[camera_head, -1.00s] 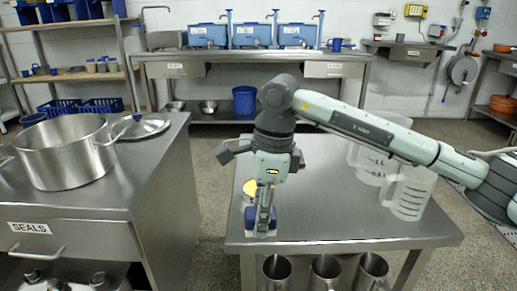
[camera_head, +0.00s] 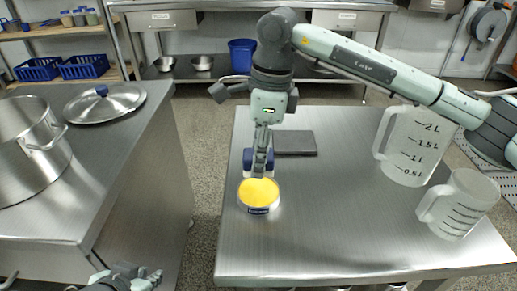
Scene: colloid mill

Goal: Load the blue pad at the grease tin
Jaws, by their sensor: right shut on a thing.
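The grease tin (camera_head: 258,204), a low round tin with a dark label and bright yellow grease (camera_head: 259,189) filling its open top, stands on the steel table's left part. My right gripper (camera_head: 261,165) points down just behind the tin, shut on the blue pad (camera_head: 249,160). The pad is a small blue block with a pale lower edge, partly hidden by the fingers. I cannot tell whether it touches the tin's rim. My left gripper (camera_head: 135,277) shows only at the bottom left edge, low beside the other counter; its jaws are unclear.
A dark flat plate (camera_head: 296,143) lies behind the tin. Two clear measuring jugs, a larger one (camera_head: 408,150) and a smaller one (camera_head: 462,205), stand on the table's right. The left counter holds a steel pot (camera_head: 25,160) and a lid (camera_head: 104,103). The table's front middle is bare.

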